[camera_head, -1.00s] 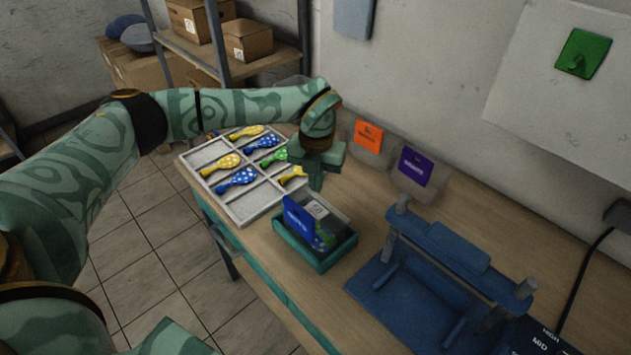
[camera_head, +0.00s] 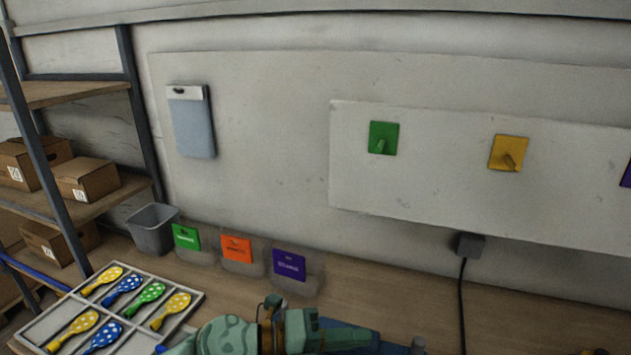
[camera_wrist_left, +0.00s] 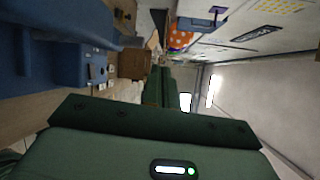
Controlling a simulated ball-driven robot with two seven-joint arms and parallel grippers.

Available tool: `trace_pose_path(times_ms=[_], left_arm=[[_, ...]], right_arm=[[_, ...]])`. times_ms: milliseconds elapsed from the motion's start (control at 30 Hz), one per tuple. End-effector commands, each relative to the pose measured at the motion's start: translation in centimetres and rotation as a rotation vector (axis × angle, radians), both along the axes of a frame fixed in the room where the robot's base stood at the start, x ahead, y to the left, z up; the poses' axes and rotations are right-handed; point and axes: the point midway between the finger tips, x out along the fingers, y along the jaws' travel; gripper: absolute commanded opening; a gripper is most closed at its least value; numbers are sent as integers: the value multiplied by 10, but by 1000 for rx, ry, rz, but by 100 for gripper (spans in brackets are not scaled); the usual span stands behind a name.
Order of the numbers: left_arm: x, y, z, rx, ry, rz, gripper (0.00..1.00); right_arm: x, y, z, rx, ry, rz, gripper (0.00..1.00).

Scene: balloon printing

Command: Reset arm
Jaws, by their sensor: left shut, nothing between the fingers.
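My left arm shows at the bottom edge of the head view. Its left gripper (camera_head: 318,332) is low over the bench, in front of a partly visible blue press. The left wrist view shows the gripper's green fingers (camera_wrist_left: 168,88) closed together with nothing between them. In that view blue metal (camera_wrist_left: 60,45) fills the upper left, beside the gripper. My right gripper is in neither view.
A divided tray (camera_head: 196,296) with several yellow, blue and green dotted balloons lies at lower left. Clear bins with green, orange and purple (camera_head: 289,265) cards line the wall, beside a grey bin (camera_head: 153,232). Boxes (camera_head: 87,184) sit on shelves.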

Motion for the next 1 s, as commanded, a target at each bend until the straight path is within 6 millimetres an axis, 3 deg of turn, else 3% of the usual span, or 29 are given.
trace_pose_path(times_ms=[67,100,167,200,267,333,400,500,700,900,1000], left_arm=[[5,6,42,-293,55,206,0],[14,21,57,-415,93,340,0],[29,57,66,-561,170,564,0],[38,86,62,-630,233,724,0],[43,136,43,-689,343,977,0],[35,189,9,-692,470,1241,0],[18,230,-24,-652,581,1445,0],[-14,270,-63,-564,711,1658,0],[-82,320,-113,-360,907,1926,0],[-154,352,-142,-127,1068,2100,0],[-143,341,-188,-110,1128,2069,0]], right_arm=[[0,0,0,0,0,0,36],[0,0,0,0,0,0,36],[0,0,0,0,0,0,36],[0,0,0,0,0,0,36],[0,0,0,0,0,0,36],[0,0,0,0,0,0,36],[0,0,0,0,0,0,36],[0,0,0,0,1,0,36],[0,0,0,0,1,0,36],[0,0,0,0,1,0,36],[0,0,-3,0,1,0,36]])
